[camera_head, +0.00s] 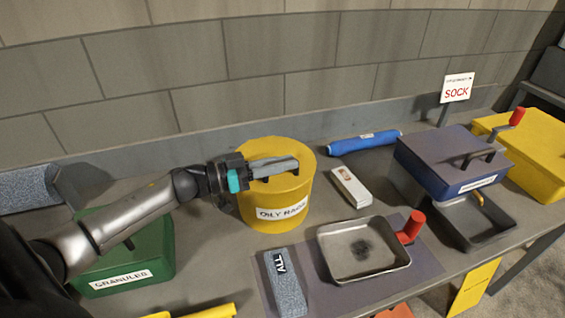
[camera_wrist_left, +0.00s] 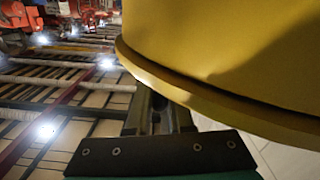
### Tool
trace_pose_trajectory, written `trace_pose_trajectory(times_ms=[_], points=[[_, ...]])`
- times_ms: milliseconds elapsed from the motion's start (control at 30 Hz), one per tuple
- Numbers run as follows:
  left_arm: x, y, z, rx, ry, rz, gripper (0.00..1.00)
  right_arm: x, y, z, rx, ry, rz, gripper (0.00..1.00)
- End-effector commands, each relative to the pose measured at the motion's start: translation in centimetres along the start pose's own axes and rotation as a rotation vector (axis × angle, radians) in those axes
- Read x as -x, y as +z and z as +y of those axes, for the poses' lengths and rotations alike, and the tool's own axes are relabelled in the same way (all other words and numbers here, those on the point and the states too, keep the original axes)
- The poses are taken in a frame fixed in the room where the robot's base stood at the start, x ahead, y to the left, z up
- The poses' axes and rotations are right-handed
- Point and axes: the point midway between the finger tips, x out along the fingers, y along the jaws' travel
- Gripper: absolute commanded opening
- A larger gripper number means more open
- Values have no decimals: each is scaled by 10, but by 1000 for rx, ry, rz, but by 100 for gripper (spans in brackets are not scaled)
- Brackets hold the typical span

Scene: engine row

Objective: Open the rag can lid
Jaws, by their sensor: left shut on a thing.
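The rag can (camera_head: 262,215) is a yellow round can labelled "OILY RAGS", upright at the back of the bench. Its yellow lid (camera_head: 306,154) lies level on top, with no gap that I can make out. My left gripper (camera_head: 274,167) reaches over the lid from the left and is shut on the lid's handle, which it mostly hides. In the left wrist view the yellow lid (camera_wrist_left: 225,50) with its rim fills the upper right, and the gripper fingers (camera_wrist_left: 163,115) run up beneath it; their tips are hidden. My right gripper is not in view.
A green "GRANULES" box (camera_head: 125,270) stands left, under my left arm. A blue roll (camera_head: 365,142), white box (camera_head: 350,187), metal tray (camera_head: 340,270) and grey-blue lidded box (camera_head: 440,170) stand to the right. The wall (camera_head: 270,80) is close behind the can.

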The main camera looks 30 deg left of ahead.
Motion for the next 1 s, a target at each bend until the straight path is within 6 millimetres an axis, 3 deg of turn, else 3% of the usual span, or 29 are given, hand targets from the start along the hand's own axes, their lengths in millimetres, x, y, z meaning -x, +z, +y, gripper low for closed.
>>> trace_pose_trajectory(times_ms=[633,1000], points=[[0,-2,1,19,3,-2,0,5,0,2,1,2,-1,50],[0,-38,-3,172,2,-1,0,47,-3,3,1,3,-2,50]])
